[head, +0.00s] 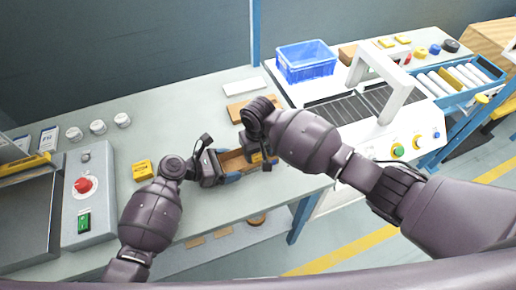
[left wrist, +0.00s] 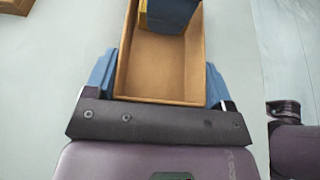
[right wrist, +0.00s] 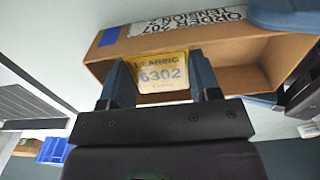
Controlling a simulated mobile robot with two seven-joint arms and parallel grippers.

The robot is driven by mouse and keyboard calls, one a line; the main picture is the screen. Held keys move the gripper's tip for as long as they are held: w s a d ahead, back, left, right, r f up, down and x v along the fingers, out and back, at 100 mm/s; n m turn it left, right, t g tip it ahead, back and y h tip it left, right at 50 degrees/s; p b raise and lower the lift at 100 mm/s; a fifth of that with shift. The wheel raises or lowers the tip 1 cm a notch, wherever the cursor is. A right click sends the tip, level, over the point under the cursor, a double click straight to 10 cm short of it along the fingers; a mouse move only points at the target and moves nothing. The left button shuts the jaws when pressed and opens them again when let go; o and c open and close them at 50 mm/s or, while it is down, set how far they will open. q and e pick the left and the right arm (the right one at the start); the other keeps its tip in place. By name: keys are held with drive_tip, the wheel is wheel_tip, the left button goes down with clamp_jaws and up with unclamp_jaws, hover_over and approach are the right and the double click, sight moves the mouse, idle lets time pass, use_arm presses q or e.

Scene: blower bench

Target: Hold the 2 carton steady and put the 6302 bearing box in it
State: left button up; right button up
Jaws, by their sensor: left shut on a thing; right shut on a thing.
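The open brown carton (head: 231,161) sits at the bench's front, between my two grippers. In the left wrist view the carton (left wrist: 157,78) has its near end between the blue fingers of my left gripper (left wrist: 158,82), which is shut on its side walls. My right gripper (right wrist: 162,82) is shut on the yellow-and-white 6302 bearing box (right wrist: 163,72). The box is at the carton's far end in the left wrist view, seemingly within its walls. Right fingers partly hide it, and I cannot tell whether it touches the floor. The carton's outer wall carries a printed label (right wrist: 188,20).
A yellow box (head: 142,170) lies left of my left gripper. A control box with a red button (head: 97,190) stands further left. Flat brown cardboard (head: 238,113) lies behind the carton. A blue bin (head: 306,64) and a roller conveyor (head: 345,108) are to the right.

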drive_tip(key=shift+f, duration=0.1)
idle(0.3)
drive_tip(key=o, duration=1.1)
wheel_tip(320, 180, up, 12)
use_arm(q)
drive_tip(key=o, duration=0.9)
